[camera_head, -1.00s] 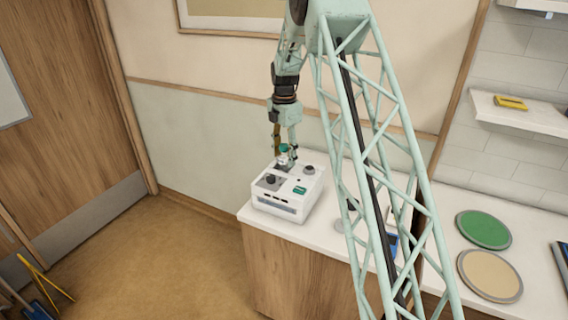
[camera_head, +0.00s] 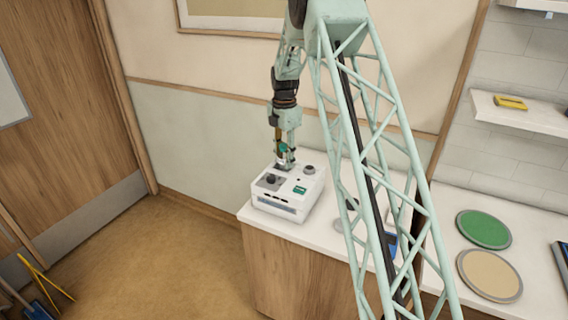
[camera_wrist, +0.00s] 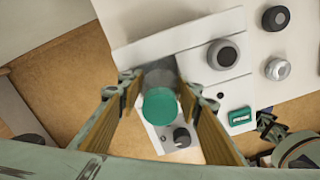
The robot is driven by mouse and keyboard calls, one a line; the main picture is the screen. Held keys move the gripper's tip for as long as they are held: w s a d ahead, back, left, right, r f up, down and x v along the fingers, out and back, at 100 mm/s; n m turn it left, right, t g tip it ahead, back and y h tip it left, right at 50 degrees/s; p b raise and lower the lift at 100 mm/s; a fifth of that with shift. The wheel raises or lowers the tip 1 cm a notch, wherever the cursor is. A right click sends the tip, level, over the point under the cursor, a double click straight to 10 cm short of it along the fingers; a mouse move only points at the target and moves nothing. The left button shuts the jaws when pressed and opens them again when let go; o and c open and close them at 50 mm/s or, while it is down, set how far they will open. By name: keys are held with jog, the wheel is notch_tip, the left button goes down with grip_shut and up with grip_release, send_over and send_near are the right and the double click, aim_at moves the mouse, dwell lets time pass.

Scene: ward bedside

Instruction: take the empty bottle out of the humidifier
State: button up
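The humidifier (camera_head: 281,207) is a white box with a dark knob and a green display, standing on the white counter near its left end. It also shows in the wrist view (camera_wrist: 228,86). The bottle has a green cap (camera_wrist: 160,106) and a clear grey body (camera_wrist: 160,80); in the head view its cap (camera_head: 283,147) is partly covered by my fingers. My gripper (camera_head: 286,161) points down over the back of the humidifier. In the wrist view its yellow-padded fingers (camera_wrist: 160,90) flank the bottle and appear closed against its sides. The bottle's lower end is hidden.
A second grey round part (camera_head: 309,169) sits on the humidifier beside the bottle. A blue device (camera_head: 391,243) stands to the right behind my lattice arm. Green (camera_head: 484,229) and tan (camera_head: 490,276) discs lie farther right. The wall is close behind.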

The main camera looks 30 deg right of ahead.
aim_at(284, 144)
jog(key=shift+c, duration=1.2)
jog(key=shift+r, duration=5)
